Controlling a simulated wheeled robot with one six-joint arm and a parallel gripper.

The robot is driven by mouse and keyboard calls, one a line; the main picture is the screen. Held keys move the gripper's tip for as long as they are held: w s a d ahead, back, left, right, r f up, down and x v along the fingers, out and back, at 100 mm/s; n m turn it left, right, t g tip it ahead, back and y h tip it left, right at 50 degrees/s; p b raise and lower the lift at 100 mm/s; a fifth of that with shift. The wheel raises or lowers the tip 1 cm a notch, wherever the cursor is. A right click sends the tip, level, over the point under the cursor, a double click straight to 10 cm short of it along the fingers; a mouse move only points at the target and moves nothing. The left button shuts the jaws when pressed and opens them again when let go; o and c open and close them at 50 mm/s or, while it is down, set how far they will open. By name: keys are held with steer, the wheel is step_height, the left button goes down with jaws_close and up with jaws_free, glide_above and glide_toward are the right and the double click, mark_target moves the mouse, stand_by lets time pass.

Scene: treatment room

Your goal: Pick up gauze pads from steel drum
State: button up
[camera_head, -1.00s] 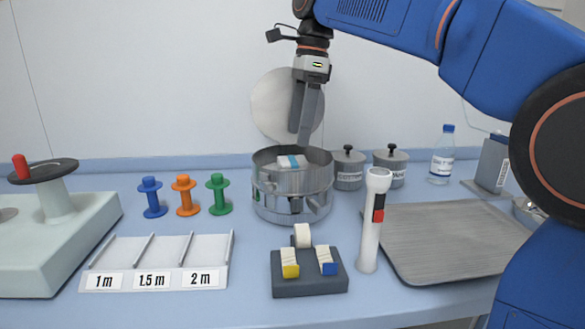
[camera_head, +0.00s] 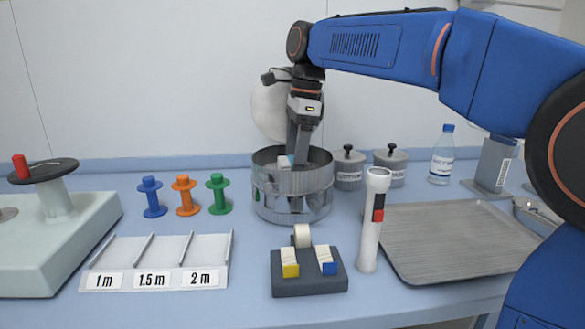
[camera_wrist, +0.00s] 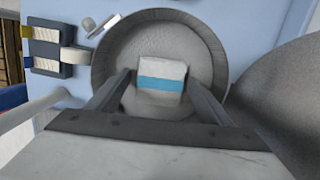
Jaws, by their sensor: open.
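The steel drum (camera_head: 292,185) stands open in the middle of the table, its round lid (camera_head: 269,108) raised behind it. The gauze pads (camera_wrist: 161,79) form a white block with a blue band inside the drum in the wrist view. A bit of the pads (camera_head: 285,161) shows at the drum's mouth in the head view, beside my fingers. My gripper (camera_wrist: 164,84) is open, with one finger on either side of the pads. A small gap shows between each finger and the pads. In the head view my gripper (camera_head: 297,160) reaches down into the drum's mouth; the rim hides the fingertips.
A flashlight (camera_head: 370,222) and a dark block with tape rolls (camera_head: 309,278) stand in front of the drum. Coloured spools (camera_head: 184,196) are left, lidded pots (camera_head: 349,168) right behind. An empty tray (camera_head: 450,240) lies right.

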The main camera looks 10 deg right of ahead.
steer(key=shift+c, duration=0.5)
steer(key=c, duration=1)
